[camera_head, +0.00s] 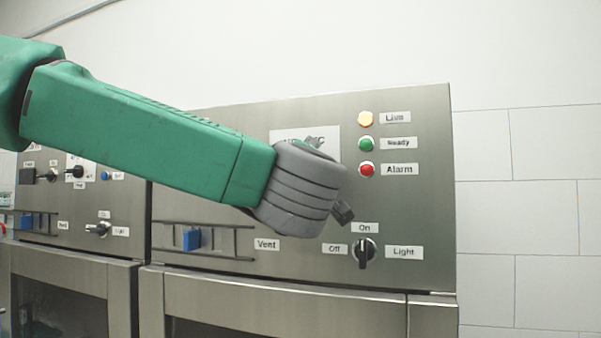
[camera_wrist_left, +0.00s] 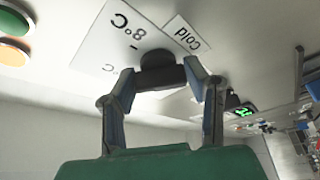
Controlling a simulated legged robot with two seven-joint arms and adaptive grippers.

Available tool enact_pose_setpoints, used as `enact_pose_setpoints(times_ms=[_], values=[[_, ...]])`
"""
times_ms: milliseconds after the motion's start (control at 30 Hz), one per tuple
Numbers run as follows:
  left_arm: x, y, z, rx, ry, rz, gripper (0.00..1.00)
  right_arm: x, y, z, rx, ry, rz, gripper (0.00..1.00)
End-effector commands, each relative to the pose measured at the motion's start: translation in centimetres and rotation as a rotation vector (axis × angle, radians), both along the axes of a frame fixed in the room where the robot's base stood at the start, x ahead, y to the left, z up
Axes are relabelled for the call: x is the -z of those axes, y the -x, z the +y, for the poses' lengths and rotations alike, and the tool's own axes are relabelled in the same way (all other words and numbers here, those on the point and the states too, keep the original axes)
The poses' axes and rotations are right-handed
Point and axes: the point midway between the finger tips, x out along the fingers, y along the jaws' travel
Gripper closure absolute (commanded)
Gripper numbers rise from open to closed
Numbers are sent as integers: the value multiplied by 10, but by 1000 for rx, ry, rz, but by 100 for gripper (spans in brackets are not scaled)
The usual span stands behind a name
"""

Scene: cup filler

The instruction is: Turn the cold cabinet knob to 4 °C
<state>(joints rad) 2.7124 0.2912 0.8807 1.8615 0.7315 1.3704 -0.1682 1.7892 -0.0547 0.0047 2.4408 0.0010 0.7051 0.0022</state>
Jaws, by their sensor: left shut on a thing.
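The cold cabinet knob (camera_wrist_left: 158,72) is a black round knob with a bar-shaped grip, in the left wrist view. It sits on a white dial plate (camera_wrist_left: 112,38) marked "8°C", which appears upside down there. A "Cold" label (camera_wrist_left: 187,36) is beside it. My left gripper (camera_wrist_left: 165,82) is shut on the knob, one finger at each side. In the head view the same dial plate (camera_head: 318,132) shows partly behind my left gripper (camera_head: 326,178), which hides the knob. The knob's pointer and the 4 °C mark cannot be made out. My right gripper is not in view.
The steel panel carries yellow (camera_head: 365,119), green (camera_head: 365,144) and red (camera_head: 366,169) lamps at right. A black light switch (camera_head: 364,252) is below, and a blue vent slider (camera_head: 191,239) at lower left. Free wall lies right of the panel.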

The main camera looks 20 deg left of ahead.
Motion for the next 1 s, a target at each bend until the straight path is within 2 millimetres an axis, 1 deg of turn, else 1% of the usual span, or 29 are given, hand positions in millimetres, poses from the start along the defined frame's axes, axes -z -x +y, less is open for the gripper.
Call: enact_pose_setpoints(times_ms=[33, 700, 1000], values=[[3, -1, 0, 0, 46, 6, 87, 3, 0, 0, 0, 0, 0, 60], [4, -1, -1, -1, 679, 31, 87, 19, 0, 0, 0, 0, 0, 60], [5, -1, -1, -2, 919, 41, 87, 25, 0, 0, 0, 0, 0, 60]])
